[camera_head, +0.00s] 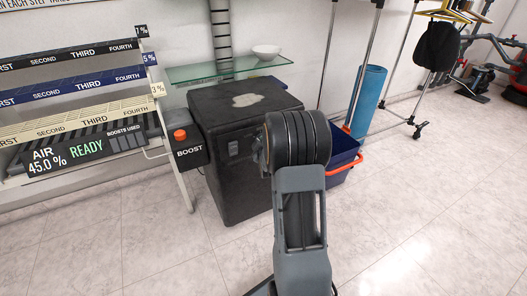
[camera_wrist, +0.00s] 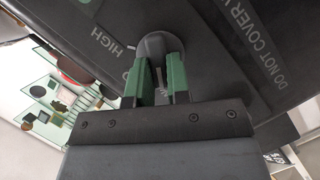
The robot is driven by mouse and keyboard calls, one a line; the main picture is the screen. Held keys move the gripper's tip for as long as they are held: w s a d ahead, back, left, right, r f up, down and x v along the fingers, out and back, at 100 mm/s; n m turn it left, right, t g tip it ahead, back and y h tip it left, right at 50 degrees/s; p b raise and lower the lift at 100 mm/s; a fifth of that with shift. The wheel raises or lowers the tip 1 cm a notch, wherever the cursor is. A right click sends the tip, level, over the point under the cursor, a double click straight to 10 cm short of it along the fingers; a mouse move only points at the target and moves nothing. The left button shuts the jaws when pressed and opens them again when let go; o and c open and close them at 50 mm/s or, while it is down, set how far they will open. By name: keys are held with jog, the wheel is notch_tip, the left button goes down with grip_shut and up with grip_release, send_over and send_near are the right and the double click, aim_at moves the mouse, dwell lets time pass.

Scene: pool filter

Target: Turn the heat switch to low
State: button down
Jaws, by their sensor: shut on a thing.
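The heat switch is a dark round knob (camera_wrist: 157,42) on a black panel (camera_wrist: 215,60) in the wrist view. The word HIGH is printed on the panel to the left of the knob. No LOW marking can be read. My gripper (camera_wrist: 160,80), with green finger pads, is shut on the knob, one finger on each side. A narrow strip of the knob shows between the fingers; the rest of its lower part is hidden. In the head view a black box-shaped unit (camera_head: 215,180) stands on the floor, and my arm reaches in front of its right side. The fingertips are hidden there.
A BOOST box with an orange button (camera_head: 180,135) and a banded display rack (camera_head: 80,90) stand left of the unit. A glass shelf with a white bowl (camera_head: 266,51) is behind. A blue bin (camera_head: 343,158) is at the right.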

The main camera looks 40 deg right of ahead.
jog(key=shift+f+n+b, duration=0.15)
jog(key=shift+n+b, duration=0.35)
jog(key=shift+b, duration=0.15)
jog(key=shift+h, duration=0.3)
jog(key=c, duration=1.1)
grip_release()
jog(key=shift+s, duration=0.1)
jog(key=b+v, duration=0.5)
jog(key=v, duration=0.8)
jog(key=shift+s+a, duration=0.15)
jog(key=shift+s, duration=0.15)
